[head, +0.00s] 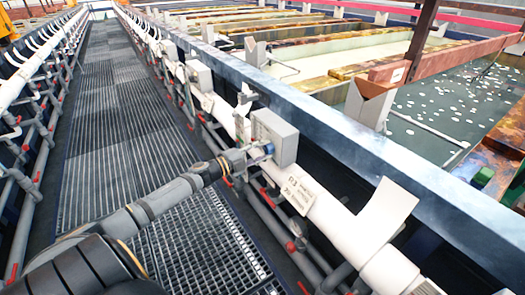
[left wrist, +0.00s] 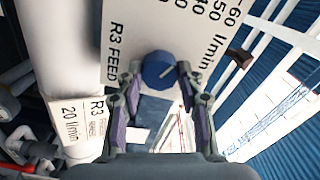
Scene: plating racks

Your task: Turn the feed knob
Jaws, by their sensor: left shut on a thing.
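My left gripper (head: 264,150) reaches the grey box (head: 275,136) on the rail in the head view. Its fingers, also seen in the left wrist view (left wrist: 158,74), are closed on the knob from both sides. My right gripper is out of view.
A tag (head: 298,190) reading R3, 20 l/min hangs on the white pipe (head: 335,219) just beside the knob box; it also shows in the left wrist view (left wrist: 82,118). Red-handled valves line the lower pipes. A grated walkway (head: 120,110) lies left, and a liquid tank (head: 435,105) right.

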